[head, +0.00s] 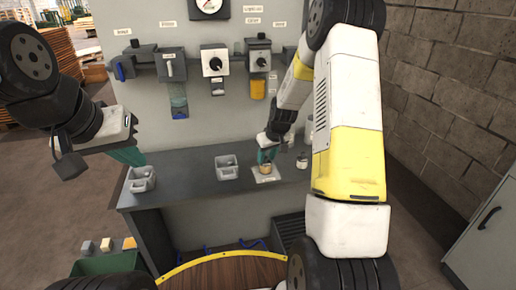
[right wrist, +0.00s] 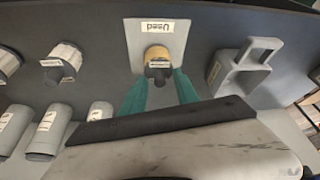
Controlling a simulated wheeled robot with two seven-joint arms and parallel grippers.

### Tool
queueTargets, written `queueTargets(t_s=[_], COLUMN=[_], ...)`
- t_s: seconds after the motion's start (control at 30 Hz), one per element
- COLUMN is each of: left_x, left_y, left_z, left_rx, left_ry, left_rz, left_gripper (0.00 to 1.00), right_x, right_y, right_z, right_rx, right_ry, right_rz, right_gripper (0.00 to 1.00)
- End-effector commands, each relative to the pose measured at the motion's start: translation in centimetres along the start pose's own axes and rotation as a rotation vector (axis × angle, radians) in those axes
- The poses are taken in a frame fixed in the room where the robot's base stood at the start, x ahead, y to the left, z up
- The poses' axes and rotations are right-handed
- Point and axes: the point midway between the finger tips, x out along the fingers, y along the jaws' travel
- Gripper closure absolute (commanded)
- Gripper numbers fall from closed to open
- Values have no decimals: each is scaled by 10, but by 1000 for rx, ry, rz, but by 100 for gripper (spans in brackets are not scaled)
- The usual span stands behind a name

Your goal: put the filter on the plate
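The filter (head: 265,168), a small tan cylinder, stands at the plate (head: 276,178), a flat light-grey square on the bench. In the right wrist view the filter (right wrist: 157,54) has a dark end and a small label, and the plate (right wrist: 176,38) carries a "Used" label. My right gripper (right wrist: 160,77) has its two teal fingers either side of the filter's near end. Whether they press on it is unclear. It also shows above the filter in the head view (head: 266,156). My left gripper (head: 130,156) hangs over the bench's left end, its finger gap hidden.
Grey handled holders stand on the bench at the left (head: 141,180) and middle (head: 227,168). Several pale cylinders (right wrist: 47,132) stand to one side of the plate. A wall panel with switches (head: 214,62) rises behind. The bench top between the holders is clear.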

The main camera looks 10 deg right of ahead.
Motion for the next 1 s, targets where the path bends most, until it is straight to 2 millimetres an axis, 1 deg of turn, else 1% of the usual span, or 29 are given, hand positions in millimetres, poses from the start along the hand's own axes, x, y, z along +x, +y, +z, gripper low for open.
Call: queueTargets(t_s=[0.07, 0.17, 0.27, 0.4, 0.5, 0.6, 0.77, 0.87, 0.97, 1.0], left_x=[0, 0, 0, 0, 0, 0, 0, 0, 0, 0], left_y=[0, 0, 0, 0, 0, 0, 0, 0, 0, 0], left_z=[0, 0, 0, 0, 0, 0, 0, 0, 0, 0], left_rx=[0, 0, 0, 0, 0, 0, 0, 0, 0, 0], left_ry=[0, 0, 0, 0, 0, 0, 0, 0, 0, 0], left_rz=[0, 0, 0, 0, 0, 0, 0, 0, 0, 0], left_gripper=[100, 100, 100, 100, 100, 100, 100, 100, 100, 100], right_x=[-3, -15, -34, -66, -86, -103, -119, -132, -163, -180], right_y=[0, 1, 0, 0, 0, 0, 0, -4, -15, -22], right_z=[-2, -2, -2, -2, -2, -2, -1, -1, 3, 6], right_rx=[0, 0, 0, 0, 0, 0, 0, 3, 18, 27], right_ry=[1, 3, 3, 5, 4, 3, 1, 7, 23, 33], right_rz=[0, 1, 1, 2, 2, 2, 1, 2, 5, 7], right_gripper=[63, 63, 63, 63, 63, 63, 63, 63, 63, 63])
